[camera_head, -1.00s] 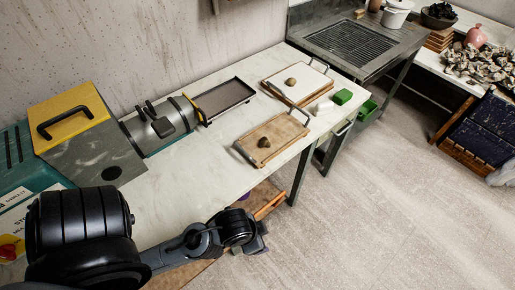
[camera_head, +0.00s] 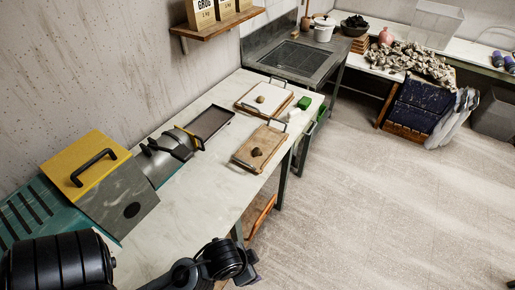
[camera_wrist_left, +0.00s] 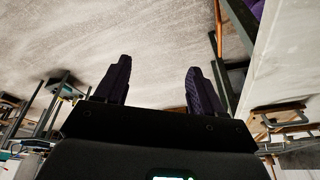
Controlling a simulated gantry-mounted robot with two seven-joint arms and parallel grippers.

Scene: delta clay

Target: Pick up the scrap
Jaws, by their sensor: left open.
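My right gripper is not in view.
A shelf (camera_head: 228,22) hangs above. The floor at right is open.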

